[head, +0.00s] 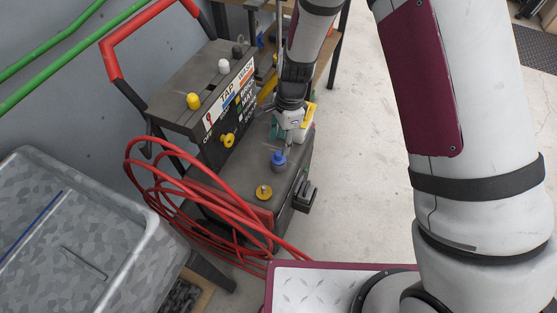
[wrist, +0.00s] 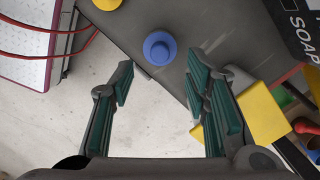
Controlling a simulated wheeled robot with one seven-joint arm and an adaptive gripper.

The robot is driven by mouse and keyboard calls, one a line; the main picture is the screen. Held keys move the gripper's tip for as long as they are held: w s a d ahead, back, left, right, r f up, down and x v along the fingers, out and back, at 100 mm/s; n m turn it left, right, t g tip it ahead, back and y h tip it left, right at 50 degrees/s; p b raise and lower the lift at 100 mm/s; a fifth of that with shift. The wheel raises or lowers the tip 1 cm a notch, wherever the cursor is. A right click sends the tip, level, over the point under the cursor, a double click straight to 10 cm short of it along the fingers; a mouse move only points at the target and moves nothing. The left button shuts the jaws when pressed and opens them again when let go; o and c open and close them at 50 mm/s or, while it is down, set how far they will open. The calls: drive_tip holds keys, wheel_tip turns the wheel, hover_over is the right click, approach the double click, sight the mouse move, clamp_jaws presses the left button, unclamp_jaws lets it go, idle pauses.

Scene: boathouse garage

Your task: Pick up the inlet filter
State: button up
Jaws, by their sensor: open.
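A blue round piece with a raised centre (head: 278,158), likely the inlet filter, stands on the dark lower deck of the washer machine (head: 240,177). In the wrist view the blue piece (wrist: 159,48) is just beyond the gap between my fingertips. My gripper (wrist: 160,78) is open, with nothing between its green-padded fingers. In the head view my gripper (head: 287,140) is just behind the blue piece, partly hidden by its own wrist. I cannot tell its exact height above the deck.
A yellow round cap (head: 264,192) sits nearer on the deck. A yellow block (wrist: 263,113) lies close beside my right finger. The upright control panel (head: 228,98) stands left of the gripper. Red hose (head: 150,185) loops around the machine. Open floor (head: 345,190) lies to the right.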

sight(279, 153)
drive_tip(key=shift+s+a+f+b, duration=0.1)
drive_tip(key=shift+f+b, duration=0.1)
drive_tip(key=shift+f, duration=0.75)
drive_tip(key=shift+s+a+f+b, duration=0.1)
drive_tip(key=shift+a+f+b, duration=0.05)
drive_tip(key=shift+f, duration=0.75)
drive_tip(key=shift+a+f+b, duration=0.1)
drive_tip(key=shift+f+b, duration=0.1)
drive_tip(key=shift+f, duration=0.75)
clamp_jaws()
